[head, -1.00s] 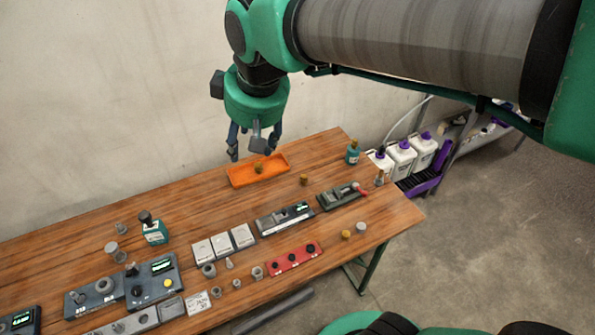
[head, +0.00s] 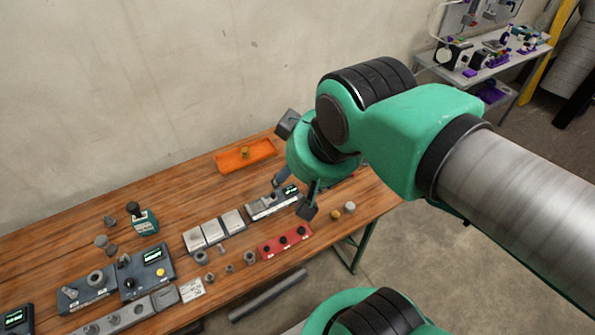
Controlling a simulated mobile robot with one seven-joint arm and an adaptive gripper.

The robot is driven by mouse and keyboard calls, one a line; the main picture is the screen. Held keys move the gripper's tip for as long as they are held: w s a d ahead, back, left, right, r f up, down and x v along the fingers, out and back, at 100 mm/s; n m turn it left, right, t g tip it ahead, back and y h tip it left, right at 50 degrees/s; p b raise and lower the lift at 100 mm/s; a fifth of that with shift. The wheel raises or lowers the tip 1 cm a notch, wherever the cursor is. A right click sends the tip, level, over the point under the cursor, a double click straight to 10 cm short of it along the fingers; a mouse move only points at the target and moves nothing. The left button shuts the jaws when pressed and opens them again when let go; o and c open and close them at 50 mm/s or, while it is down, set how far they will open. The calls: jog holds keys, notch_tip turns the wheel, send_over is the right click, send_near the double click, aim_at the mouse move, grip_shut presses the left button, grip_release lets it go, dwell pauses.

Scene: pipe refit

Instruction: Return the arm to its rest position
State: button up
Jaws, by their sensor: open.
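My gripper (head: 295,196) is at the lower end of my green and grey arm, over the right part of the wooden table (head: 200,180). Its fingers are spread and I see nothing between them. I cannot tell how high the fingers are above the table. My wrist and arm hide the table's right back corner.
An orange tray (head: 226,164) with a small brass-coloured part (head: 245,153) lies at the back. White pads, grey devices and several small fittings fill the table's front and left. A shelf with purple items (head: 480,70) is at far right.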

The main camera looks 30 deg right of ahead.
notch_tip(320, 180, down, 6)
jog(key=b, duration=0.6)
